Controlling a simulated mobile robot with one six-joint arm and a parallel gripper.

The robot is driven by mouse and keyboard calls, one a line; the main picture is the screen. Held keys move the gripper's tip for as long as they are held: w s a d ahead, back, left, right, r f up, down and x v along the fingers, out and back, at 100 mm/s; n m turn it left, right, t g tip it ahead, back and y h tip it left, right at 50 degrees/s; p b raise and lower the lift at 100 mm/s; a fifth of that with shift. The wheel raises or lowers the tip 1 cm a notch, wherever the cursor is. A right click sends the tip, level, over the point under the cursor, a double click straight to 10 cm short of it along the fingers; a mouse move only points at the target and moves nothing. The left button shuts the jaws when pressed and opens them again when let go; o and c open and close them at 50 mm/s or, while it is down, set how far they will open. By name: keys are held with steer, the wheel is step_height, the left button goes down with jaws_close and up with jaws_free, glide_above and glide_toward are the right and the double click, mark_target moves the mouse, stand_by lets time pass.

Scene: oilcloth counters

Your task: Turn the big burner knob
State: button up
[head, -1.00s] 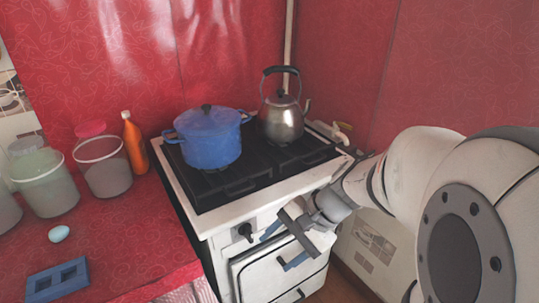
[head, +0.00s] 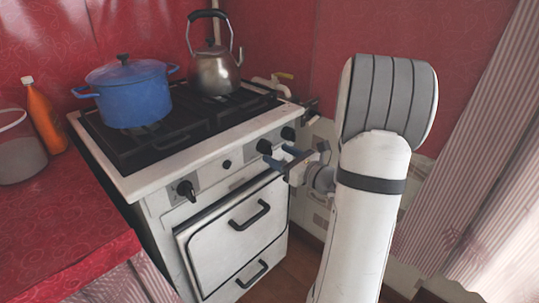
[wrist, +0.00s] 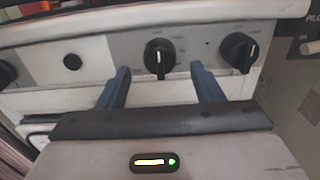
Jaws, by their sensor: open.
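The stove's front panel (head: 213,176) carries several black knobs. A left knob (head: 186,190), a middle knob (head: 264,147) and a right knob (head: 288,133) show in the head view. No label readable here tells which is the big burner knob. My gripper (head: 282,158) is open in front of the middle knob. In the wrist view, the middle knob (wrist: 159,58) lies between and beyond my two blue fingertips, its pale pointer line about upright. The right knob (wrist: 239,51) lies beyond and right of the right finger. I see no finger closed on a knob.
A blue pot (head: 130,92) and a metal kettle (head: 214,72) stand on the hob. Below the panel are an oven door handle (head: 250,215) and a lower handle (head: 252,275). A red counter (head: 55,220) adjoins on the left. A small round button (head: 227,164) sits between knobs.

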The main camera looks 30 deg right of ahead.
mark_target(272, 151)
steer(key=shift+x, duration=1.9)
